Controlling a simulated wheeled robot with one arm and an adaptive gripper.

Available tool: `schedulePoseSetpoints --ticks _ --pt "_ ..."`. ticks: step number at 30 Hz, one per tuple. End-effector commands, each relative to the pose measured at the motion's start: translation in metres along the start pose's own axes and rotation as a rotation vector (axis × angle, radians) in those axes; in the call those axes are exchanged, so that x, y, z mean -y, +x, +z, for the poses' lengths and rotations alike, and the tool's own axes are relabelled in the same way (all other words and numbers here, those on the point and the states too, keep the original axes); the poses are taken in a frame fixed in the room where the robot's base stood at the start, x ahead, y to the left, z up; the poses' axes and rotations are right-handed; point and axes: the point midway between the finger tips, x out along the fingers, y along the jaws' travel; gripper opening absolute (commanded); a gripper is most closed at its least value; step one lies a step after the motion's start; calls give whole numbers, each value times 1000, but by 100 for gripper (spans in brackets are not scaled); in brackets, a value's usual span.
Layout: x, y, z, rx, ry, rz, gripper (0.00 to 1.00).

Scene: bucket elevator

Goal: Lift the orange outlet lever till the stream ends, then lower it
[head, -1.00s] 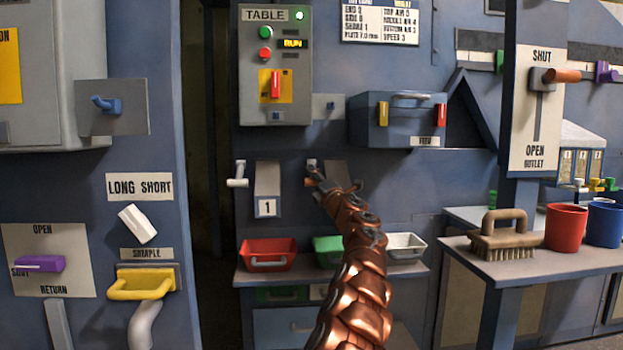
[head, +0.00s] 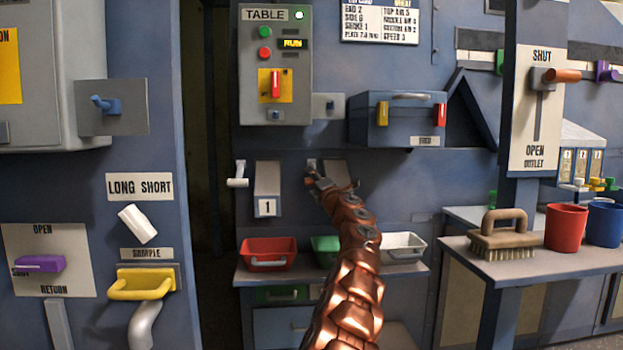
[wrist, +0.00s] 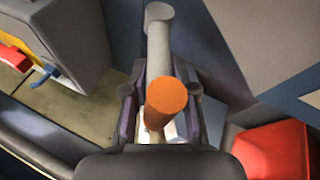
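An orange lever end (wrist: 167,98) on a grey rod sits between the two fingers of my gripper (wrist: 162,95) in the wrist view. The fingers stand on either side of it with a visible gap, so my gripper looks open around it. In the head view my gripper (head: 316,181) is at the small lever beside the second chute (head: 336,172), largely covering it. A separate orange handle (head: 562,76) on the SHUT/OPEN OUTLET plate (head: 537,125) is at the top, by SHUT. I cannot make out a stream.
The first chute (head: 267,185), marked 1, has a white lever (head: 238,178) to its left. Red (head: 268,252), green (head: 325,243) and white (head: 403,246) trays stand below. A box (head: 397,120) with yellow and red handles is above. A brush (head: 505,235) lies right.

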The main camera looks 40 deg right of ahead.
Motion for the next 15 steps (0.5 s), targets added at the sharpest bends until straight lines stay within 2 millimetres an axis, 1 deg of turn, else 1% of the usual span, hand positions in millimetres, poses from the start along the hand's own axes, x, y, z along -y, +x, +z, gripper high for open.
schedulePoseSetpoints --ticks 1,6,15 --pt "0 0 0 0 0 0 18" --pt "0 0 0 0 0 0 1" --pt "0 0 0 0 -1 0 0"
